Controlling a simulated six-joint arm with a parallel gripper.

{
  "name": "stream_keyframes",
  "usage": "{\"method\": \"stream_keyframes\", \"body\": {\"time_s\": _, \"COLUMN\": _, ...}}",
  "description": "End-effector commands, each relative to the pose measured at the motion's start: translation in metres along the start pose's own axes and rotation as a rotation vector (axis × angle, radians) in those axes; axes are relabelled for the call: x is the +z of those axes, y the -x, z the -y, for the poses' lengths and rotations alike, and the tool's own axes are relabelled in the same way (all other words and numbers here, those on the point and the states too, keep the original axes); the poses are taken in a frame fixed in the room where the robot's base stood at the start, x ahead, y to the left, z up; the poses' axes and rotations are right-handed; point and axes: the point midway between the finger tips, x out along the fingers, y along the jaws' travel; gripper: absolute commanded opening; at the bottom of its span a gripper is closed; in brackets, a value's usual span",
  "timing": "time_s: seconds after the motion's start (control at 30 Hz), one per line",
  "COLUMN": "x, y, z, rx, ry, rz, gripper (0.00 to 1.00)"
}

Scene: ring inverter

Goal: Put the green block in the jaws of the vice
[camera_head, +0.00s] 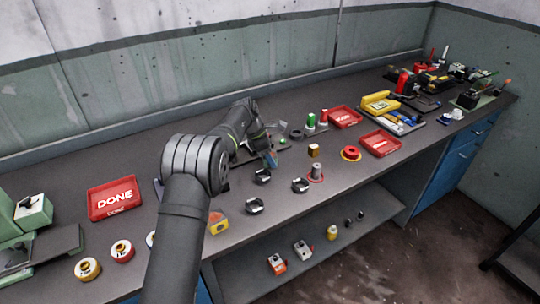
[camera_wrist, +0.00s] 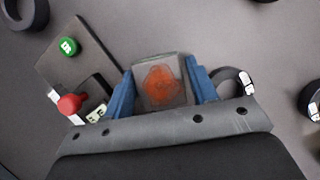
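My gripper (camera_head: 270,158) is over the middle of the bench in the head view. In the wrist view its two blue fingers (camera_wrist: 161,92) stand on either side of a grey block (camera_wrist: 150,62) with an orange-red mark on its face, and they appear to touch its sides. No plainly green block can be made out. A dark plate with a green button (camera_wrist: 68,46) and a red-knobbed fixture (camera_wrist: 72,104) lies left of the fingers in the wrist view. I cannot tell whether this fixture is the vice. My arm hides part of the bench.
Dark rings (camera_head: 262,176) and a small orange-brown cube (camera_head: 313,150) lie near my gripper. Red trays (camera_head: 380,143) and a yellow box (camera_head: 380,103) stand to the right. A red DONE tray (camera_head: 115,198) and a pale green machine (camera_head: 32,212) are at the left. The bench has a front edge.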

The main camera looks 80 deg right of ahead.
Motion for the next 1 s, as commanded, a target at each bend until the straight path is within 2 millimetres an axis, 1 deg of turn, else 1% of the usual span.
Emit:
{"method": "stream_keyframes", "body": {"time_s": 0.23, "x": 0.001, "y": 0.002, "z": 0.000, "rx": 0.001, "ry": 0.000, "rz": 0.000, "gripper": 0.53}}
{"method": "stream_keyframes", "body": {"time_s": 0.33, "x": 0.002, "y": 0.011, "z": -0.001, "rx": 0.003, "ry": 0.000, "rz": 0.001, "gripper": 0.53}}
{"method": "stream_keyframes", "body": {"time_s": 0.47, "x": 0.002, "y": 0.035, "z": -0.001, "rx": 0.004, "ry": 0.000, "rz": 0.001, "gripper": 0.53}}
{"method": "stream_keyframes", "body": {"time_s": 0.6, "x": 0.001, "y": 0.066, "z": -0.001, "rx": 0.005, "ry": 0.000, "rz": 0.001, "gripper": 0.53}}
{"method": "stream_keyframes", "body": {"time_s": 0.7, "x": 0.001, "y": 0.086, "z": -0.001, "rx": 0.003, "ry": 0.001, "rz": 0.000, "gripper": 0.53}}
{"method": "stream_keyframes", "body": {"time_s": 0.8, "x": 0.002, "y": 0.103, "z": -0.001, "rx": 0.004, "ry": 0.000, "rz": 0.000, "gripper": 0.53}}
{"method": "stream_keyframes", "body": {"time_s": 0.9, "x": 0.001, "y": 0.114, "z": -0.001, "rx": 0.002, "ry": 0.000, "rz": 0.000, "gripper": 0.53}}
{"method": "stream_keyframes", "body": {"time_s": 0.93, "x": 0.001, "y": 0.117, "z": 0.000, "rx": 0.001, "ry": 0.001, "rz": 0.000, "gripper": 0.55}}
{"method": "stream_keyframes", "body": {"time_s": 0.97, "x": 0.001, "y": 0.119, "z": 0.000, "rx": 0.001, "ry": 0.001, "rz": 0.000, "gripper": 0.60}}
{"method": "stream_keyframes", "body": {"time_s": 1.0, "x": 0.001, "y": 0.121, "z": 0.000, "rx": 0.000, "ry": 0.001, "rz": 0.000, "gripper": 0.62}}
